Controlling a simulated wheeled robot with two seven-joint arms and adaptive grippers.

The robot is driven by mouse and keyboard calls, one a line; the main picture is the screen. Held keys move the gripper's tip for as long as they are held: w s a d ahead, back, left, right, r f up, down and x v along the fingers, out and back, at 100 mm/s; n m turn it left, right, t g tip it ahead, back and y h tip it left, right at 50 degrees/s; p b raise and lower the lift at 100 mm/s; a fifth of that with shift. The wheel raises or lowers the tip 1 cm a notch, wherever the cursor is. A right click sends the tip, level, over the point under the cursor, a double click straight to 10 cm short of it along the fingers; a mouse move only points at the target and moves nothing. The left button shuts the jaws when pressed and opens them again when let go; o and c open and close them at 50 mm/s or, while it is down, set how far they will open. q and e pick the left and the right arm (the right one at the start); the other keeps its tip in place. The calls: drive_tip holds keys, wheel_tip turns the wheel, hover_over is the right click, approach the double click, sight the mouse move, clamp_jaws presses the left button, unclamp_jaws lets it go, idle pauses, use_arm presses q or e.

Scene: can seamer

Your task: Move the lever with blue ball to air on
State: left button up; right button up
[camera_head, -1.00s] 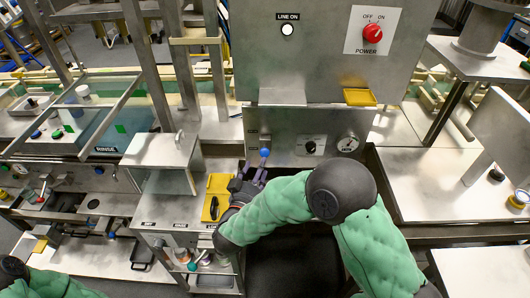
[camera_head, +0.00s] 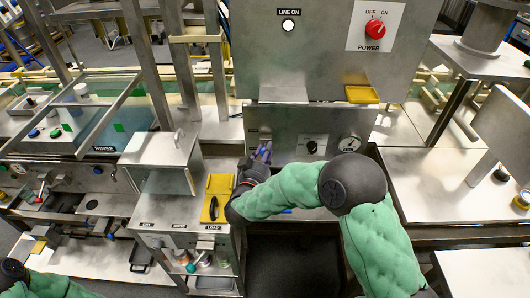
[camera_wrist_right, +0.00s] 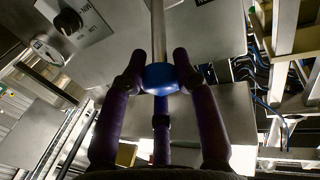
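The lever's blue ball (camera_wrist_right: 160,78) is in the right wrist view, at the end of a straight metal rod (camera_wrist_right: 158,28). My right gripper (camera_wrist_right: 160,62) has a purple finger on each side of the ball and a third finger behind it; they appear to touch it, so it looks shut on it. In the head view my right gripper (camera_head: 262,155) is in front of the lower machine panel (camera_head: 285,122), left of a black knob. The gripper and wrist largely hide the ball and lever there. Any air label is too small to read. My left gripper is out of view.
A small black knob (camera_head: 312,147) and a round gauge (camera_head: 349,143) sit right of the lever. Above are a white line-on light (camera_head: 288,25) and a red power knob (camera_head: 375,28). A yellow plate (camera_head: 216,190) lies on the counter to the left.

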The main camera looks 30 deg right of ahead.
clamp_jaws()
drive_tip(key=b, duration=0.1)
drive_tip(key=f+b, duration=0.1)
drive_tip(key=b, duration=0.1)
drive_tip(key=shift+s+a+f+t+h, duration=0.2)
drive_tip(key=shift+f+t+h, duration=0.1)
drive_tip(key=shift+t, duration=0.1)
drive_tip(key=shift+s+a+f, duration=0.1)
drive_tip(key=shift+s+f, duration=0.1)
drive_tip(key=shift+f, duration=0.2)
